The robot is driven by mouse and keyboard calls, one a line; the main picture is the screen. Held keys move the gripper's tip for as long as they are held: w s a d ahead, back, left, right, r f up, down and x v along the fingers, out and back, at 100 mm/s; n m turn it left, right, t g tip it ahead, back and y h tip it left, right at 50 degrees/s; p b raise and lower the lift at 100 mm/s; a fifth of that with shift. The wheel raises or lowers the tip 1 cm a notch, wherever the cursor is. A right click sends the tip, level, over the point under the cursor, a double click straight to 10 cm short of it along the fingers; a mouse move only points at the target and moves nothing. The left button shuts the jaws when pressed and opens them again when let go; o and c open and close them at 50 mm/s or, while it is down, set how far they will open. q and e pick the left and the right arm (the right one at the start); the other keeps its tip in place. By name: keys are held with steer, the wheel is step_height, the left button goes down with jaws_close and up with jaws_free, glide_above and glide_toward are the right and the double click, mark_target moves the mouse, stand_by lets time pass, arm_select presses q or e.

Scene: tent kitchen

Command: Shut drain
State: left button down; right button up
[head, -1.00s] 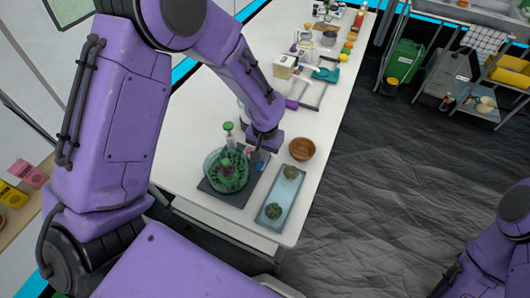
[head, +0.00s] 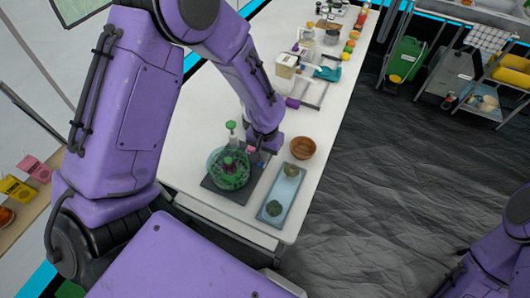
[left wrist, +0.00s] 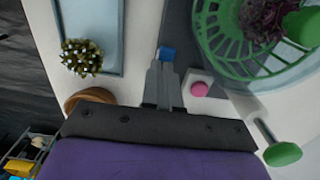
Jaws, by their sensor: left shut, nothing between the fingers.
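A clear round bowl with a green slotted basket (head: 229,170) stands on a dark base (head: 235,193) near the table's front end. The basket fills the top right of the left wrist view (left wrist: 235,45), with dark purple leafy stuff in it. A small blue piece (left wrist: 168,54) shows at the tips of my left gripper (left wrist: 163,75), beside the dark base. I cannot tell whether they touch. A pink button (left wrist: 200,89) on a white block is just right of the fingers. The left fingers are shut with nothing between them. I cannot tell which part is the drain. My right gripper is out of view.
A pale blue tray (head: 289,187) with two small plants and a brown bowl (head: 303,148) lie right of the base. A green-topped handle (left wrist: 281,154) stands close to the left gripper. Jars and boxes fill the table's far end.

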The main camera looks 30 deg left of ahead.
arm_select(q)
steer(key=r+p, duration=0.3)
steer(key=p, duration=0.1)
steer(key=r+p, duration=0.2)
steer(key=shift+w+r, duration=0.3)
steer(key=shift+r, duration=0.05)
steer(key=shift+w+r+b, duration=0.3)
steer(key=shift+b, duration=0.6)
step_height(320, 180, up, 8)
steer(key=shift+w+f+b, duration=0.2)
steer(key=shift+w+b, duration=0.1)
steer(key=shift+w, duration=0.15)
steer(key=shift+a, duration=0.1)
